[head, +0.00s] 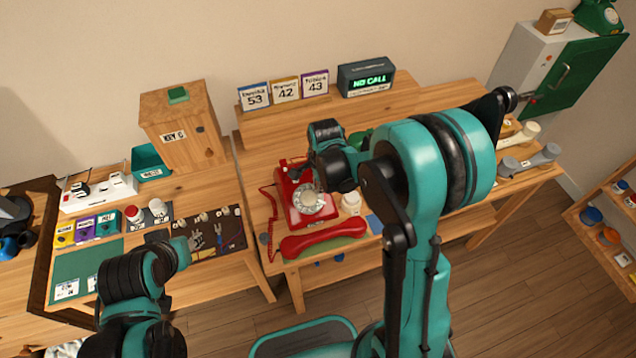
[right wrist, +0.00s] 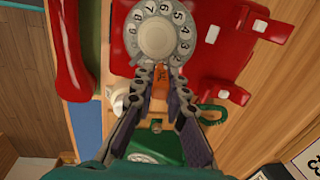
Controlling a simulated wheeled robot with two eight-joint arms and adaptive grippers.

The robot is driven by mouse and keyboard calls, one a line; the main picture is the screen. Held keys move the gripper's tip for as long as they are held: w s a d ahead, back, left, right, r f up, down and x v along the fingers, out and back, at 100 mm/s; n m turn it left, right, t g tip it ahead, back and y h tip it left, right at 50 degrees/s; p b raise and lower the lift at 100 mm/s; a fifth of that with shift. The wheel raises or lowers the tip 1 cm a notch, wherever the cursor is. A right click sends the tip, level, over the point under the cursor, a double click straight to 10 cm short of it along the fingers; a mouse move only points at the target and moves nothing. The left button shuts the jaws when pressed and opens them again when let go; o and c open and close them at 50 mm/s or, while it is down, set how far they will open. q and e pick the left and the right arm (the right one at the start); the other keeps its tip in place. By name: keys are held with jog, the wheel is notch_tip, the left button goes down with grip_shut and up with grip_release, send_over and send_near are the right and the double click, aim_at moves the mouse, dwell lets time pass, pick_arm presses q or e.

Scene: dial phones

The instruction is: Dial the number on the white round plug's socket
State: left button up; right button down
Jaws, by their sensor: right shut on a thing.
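A red dial phone (head: 296,208) stands on the middle table; its pale dial (head: 313,200) faces up. The dial (right wrist: 158,32) fills the upper middle of the right wrist view. The red handset (head: 322,240) lies off the phone, in front of it. My right gripper (right wrist: 160,74) is shut on a small orange piece (right wrist: 160,92), its tips at the dial's edge by the low numbers. In the head view it hangs above the phone. A white socket strip (head: 98,192) with plugs is on the left table; its labels are too small to read. My left gripper (head: 178,252) has hidden fingers.
Cards reading 53, 42 and 43 (head: 285,90) stand on the back shelf beside a NO CALL display (head: 366,78). A wooden key box (head: 180,130) stands at the left. A green phone (right wrist: 155,148) is near my right gripper. A white jar (head: 351,203) stands beside the red phone.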

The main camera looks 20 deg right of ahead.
jog(key=shift+s+d+f+b, duration=0.1)
jog(key=shift+s+f+b, duration=0.2)
jog(key=shift+s, duration=0.35)
jog(key=shift+s+f+b, duration=0.2)
jog(key=shift+s+b, duration=0.1)
jog(key=shift+s, duration=0.05)
jog(key=shift+s+r+p, duration=0.25)
jog(key=shift+r+p, duration=0.1)
jog(key=shift+r, duration=0.1)
jog(key=shift+s+r+p, duration=0.2)
jog(key=shift+r+p, duration=0.15)
jog(key=shift+r, duration=0.1)
jog(key=shift+w, duration=0.1)
